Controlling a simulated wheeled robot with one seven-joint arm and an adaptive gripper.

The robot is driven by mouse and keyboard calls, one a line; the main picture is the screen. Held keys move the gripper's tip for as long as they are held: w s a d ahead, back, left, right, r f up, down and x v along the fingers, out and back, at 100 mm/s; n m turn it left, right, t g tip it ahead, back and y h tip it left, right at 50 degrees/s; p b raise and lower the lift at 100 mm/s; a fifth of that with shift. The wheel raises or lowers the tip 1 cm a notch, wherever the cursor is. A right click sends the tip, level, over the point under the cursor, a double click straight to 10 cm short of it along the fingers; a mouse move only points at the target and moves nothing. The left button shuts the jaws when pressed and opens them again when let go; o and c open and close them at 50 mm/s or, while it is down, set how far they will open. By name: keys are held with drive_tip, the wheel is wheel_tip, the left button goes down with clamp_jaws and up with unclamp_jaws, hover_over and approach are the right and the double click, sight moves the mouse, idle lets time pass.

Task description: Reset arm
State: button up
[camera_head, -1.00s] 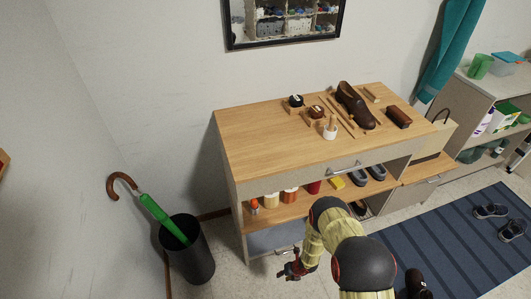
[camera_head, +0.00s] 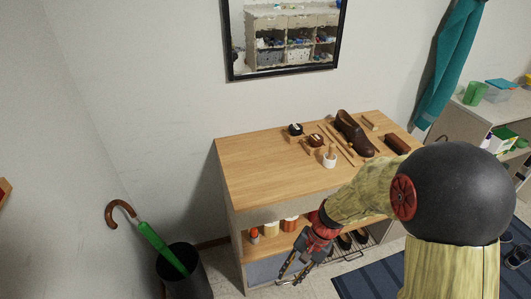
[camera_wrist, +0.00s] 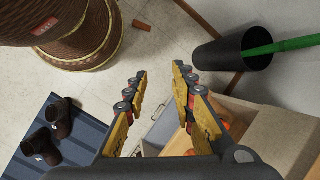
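My gripper (camera_head: 292,270) hangs in front of the lower left part of the wooden shoe cabinet (camera_head: 250,168) in the head view. In the wrist view its two fingers (camera_wrist: 160,75) are spread apart with nothing between them. My gripper is open and empty. My arm crosses the right part of the cabinet front and hides much of it.
A black bin (camera_head: 187,275) with a green umbrella (camera_head: 160,246) stands left of the cabinet. A brown shoe (camera_head: 354,132), brushes and jars lie on the cabinet top. A blue striped mat (camera_head: 365,283) with shoes lies right. Bare floor (camera_wrist: 110,80) shows in the wrist view.

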drive_tip(key=s+d+r+n+t+h, duration=0.1)
drive_tip(key=s+d+r+n+t, duration=0.1)
drive_tip(key=r, duration=0.7)
drive_tip(key=s+d+r+n+t+h, duration=0.2)
drive_tip(key=s+d+r, duration=0.3)
drive_tip(key=r, duration=0.5)
drive_tip(key=s+d+r+n+t+h, duration=0.1)
drive_tip(key=s+d+r+n+t, duration=0.1)
drive_tip(key=s+r, duration=0.4)
wheel_tip(320, 180, up, 4)
drive_tip(key=shift+s+d+f+t+p, duration=0.2)
drive_tip(key=shift+s+d+t+p, duration=0.15)
drive_tip(key=shift+d+t, duration=0.55)
